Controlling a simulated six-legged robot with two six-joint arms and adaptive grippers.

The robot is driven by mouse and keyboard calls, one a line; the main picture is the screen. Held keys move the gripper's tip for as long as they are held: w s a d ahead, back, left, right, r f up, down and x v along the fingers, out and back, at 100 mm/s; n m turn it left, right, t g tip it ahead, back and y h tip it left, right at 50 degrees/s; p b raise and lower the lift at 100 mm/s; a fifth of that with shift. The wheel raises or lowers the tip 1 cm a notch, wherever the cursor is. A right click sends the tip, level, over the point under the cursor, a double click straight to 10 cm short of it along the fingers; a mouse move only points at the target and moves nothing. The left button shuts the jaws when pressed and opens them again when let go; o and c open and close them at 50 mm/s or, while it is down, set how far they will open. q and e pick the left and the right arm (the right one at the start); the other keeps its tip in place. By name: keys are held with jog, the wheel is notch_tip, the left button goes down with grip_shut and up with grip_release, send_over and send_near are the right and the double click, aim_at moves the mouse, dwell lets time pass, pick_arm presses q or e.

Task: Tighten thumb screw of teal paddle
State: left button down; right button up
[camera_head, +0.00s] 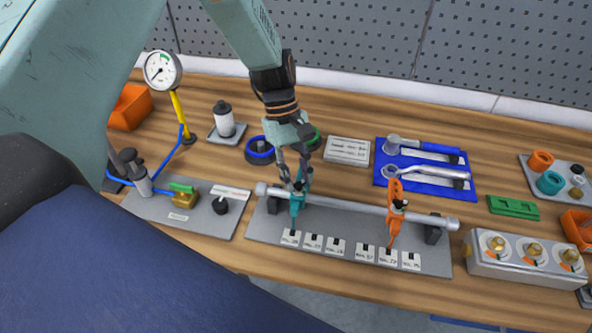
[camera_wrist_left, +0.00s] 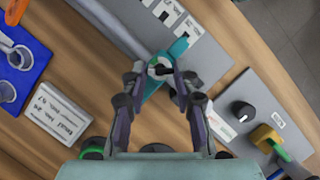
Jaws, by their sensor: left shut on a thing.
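The teal paddle (camera_head: 296,206) sits on the left part of a grey horizontal shaft (camera_head: 342,203), with its lower tip at the leftmost label on the plate. Its thumb screw (camera_wrist_left: 161,68) shows in the left wrist view as a small light and dark round knob on the paddle's hub. My left gripper (camera_head: 296,184) comes down from above and is shut on this thumb screw, with one finger on each side. The orange paddle (camera_head: 396,212) sits further right on the same shaft. My right gripper is not in view.
A grey base plate (camera_head: 270,230) carries the shaft and several labels. Wrenches lie on a blue mat (camera_head: 462,186) behind it. A panel with a black knob (camera_head: 220,205) stands at left, a box with gauges (camera_head: 525,254) at right. A pressure gauge (camera_head: 162,70) stands at back left.

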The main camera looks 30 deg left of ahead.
pick_arm(q)
jog(key=m, duration=0.1)
jog(key=m+y, duration=0.1)
jog(key=m, duration=0.1)
jog(key=m+g+p, duration=0.1)
jog(key=shift+w+d+r+m, duration=0.1)
jog(key=shift+w+r+m, duration=0.1)
jog(key=shift+w+m, duration=0.1)
jog(key=shift+w+d+m+g+y+p, duration=0.1)
jog(key=shift+m+g+y+p, duration=0.3)
jog(key=shift+m, duration=0.75)
jog(key=shift+d+m+g+y+b, duration=0.1)
jog(key=shift+m+y, duration=0.5)
jog(key=shift+m, duration=0.55)
jog(key=c, duration=1.4)
grip_release()
jog(key=o, duration=0.4)
jog(key=shift+f, duration=0.1)
jog(key=d+v, duration=0.1)
jog(key=v, duration=1.1)
jog(key=shift+a, duration=0.4)
